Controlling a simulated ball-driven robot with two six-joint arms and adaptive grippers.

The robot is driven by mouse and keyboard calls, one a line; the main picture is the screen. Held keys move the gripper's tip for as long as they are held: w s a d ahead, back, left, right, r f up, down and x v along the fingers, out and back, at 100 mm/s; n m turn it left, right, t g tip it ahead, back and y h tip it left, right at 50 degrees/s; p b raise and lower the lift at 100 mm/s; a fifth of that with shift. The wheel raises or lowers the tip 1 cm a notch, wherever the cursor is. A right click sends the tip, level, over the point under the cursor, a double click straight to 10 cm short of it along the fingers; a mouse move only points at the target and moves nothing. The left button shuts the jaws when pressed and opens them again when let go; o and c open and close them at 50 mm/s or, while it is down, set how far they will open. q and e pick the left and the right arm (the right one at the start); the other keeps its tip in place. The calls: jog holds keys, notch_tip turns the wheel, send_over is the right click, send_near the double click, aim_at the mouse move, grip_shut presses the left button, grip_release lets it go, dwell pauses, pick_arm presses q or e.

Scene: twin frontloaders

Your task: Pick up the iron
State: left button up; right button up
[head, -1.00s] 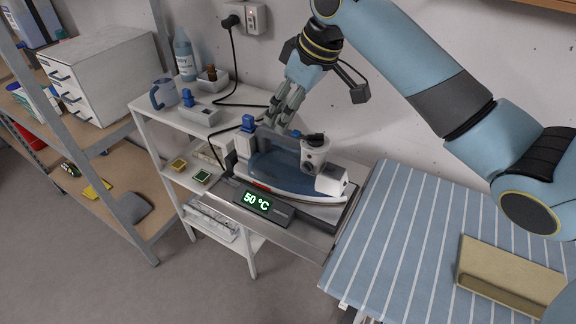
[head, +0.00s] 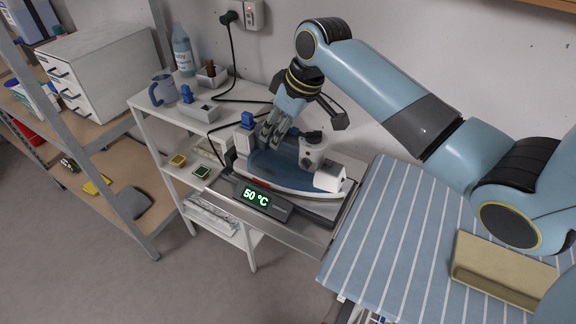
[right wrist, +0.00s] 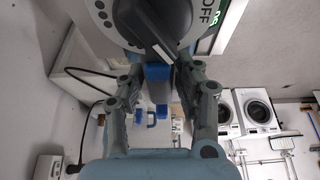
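The iron (head: 282,168) is blue and grey-white, with a dark knob on top. It sits on a metal rest (head: 316,242) at the left end of the ironing board, beside a display (head: 262,199) reading 50 °C. My right gripper (head: 271,137) is above the iron, its fingers pointing down at the handle area. In the right wrist view, the fingers (right wrist: 163,105) stand apart. The iron's dial side (right wrist: 160,22) fills the top there, with blue parts showing between the fingers. Contact with the handle cannot be told. My left gripper is not in view.
The striped ironing board (head: 400,235) lies to the right, with a beige block (head: 500,268) on it. A white shelf (head: 150,112) on the left holds a mug (head: 161,91) and a bottle (head: 182,50). A black cord (head: 231,60) hangs from the wall socket.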

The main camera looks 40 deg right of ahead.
grip_shut()
jog(key=shift+w+r, duration=0.1)
jog(key=shift+r, duration=0.05)
jog(key=shift+r, duration=0.2)
jog(key=shift+r+b, duration=0.45)
jog(key=shift+r, duration=1.25)
jog(key=s+d+r+b, duration=0.1)
jog(key=s+d+r, duration=0.5)
jog(key=d, duration=0.4)
jog(key=shift+r+b, duration=0.35)
jog(key=shift+r, duration=0.15)
jog(key=shift+d, duration=0.1)
